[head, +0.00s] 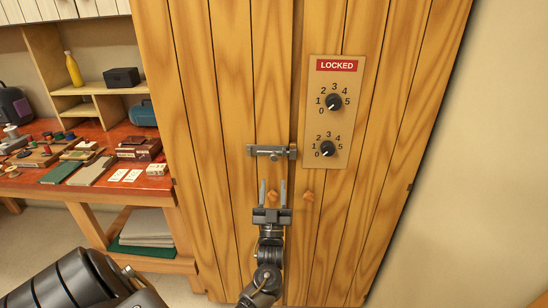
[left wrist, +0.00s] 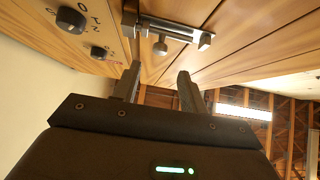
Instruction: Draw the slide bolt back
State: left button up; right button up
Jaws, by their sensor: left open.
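The metal slide bolt (head: 265,151) lies level on the wooden cabinet front (head: 205,120), and its right end reaches the seam between the two doors. In the left wrist view, the bolt (left wrist: 175,33) shows with a small round knob (left wrist: 160,47) standing out from it. The bar appears to run to the bracket on the dial side. My left gripper (head: 273,186) is open and empty, just below the bolt, fingers pointing up. In the left wrist view, its fingertips (left wrist: 160,70) are apart, with the knob beyond the gap, not between them. My right gripper is not in view.
A dial panel (head: 333,120) with a red LOCKED sign is on the right door. Small wooden door knobs (head: 308,196) sit below the bolt, one partly behind my gripper. A cluttered red-topped workbench (head: 150,183) stands left. The plain wall on the right is clear.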

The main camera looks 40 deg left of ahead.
aim_at(274, 160)
pick_arm(q)
jog(key=p+x, duration=0.3)
jog(key=x, duration=0.6)
jog(key=shift+w+a+r+p, duration=0.25)
jog(key=shift+w+r+p, duration=0.05)
jog(key=shift+p, duration=0.1)
jog(key=shift+c, duration=0.4)
grip_shut()
